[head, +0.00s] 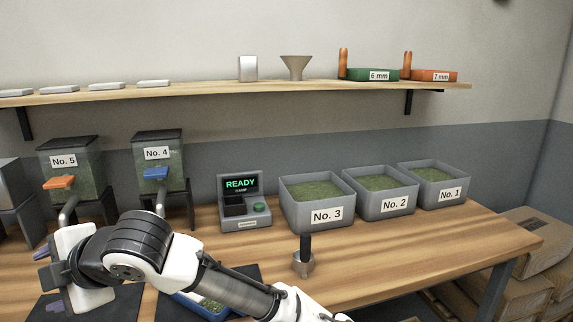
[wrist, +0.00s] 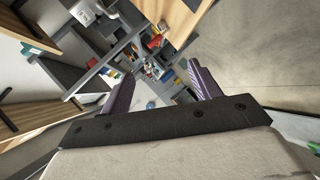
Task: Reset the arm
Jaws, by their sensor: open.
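My gripper (wrist: 157,88) is open in the wrist view, with its two purple fingers spread apart and nothing between them. In the head view my gripper (head: 46,279) is at the lower left, above the front of the bench, with the arm stretched across from the lower right. The hand is turned sideways, its fingers pointing left. It is in front of the hoppers and hides part of the bench and of the spout under hopper No. 5 (head: 85,181).
The wooden bench (head: 404,248) carries hopper No. 4 (head: 172,177), a READY device (head: 243,203), bins No. 3 (head: 316,199), No. 2 (head: 381,191) and No. 1 (head: 433,183), and a dark-handled metal tamper (head: 304,262). A blue tray (head: 190,309) lies partly behind my arm. A wall shelf (head: 215,92) runs above.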

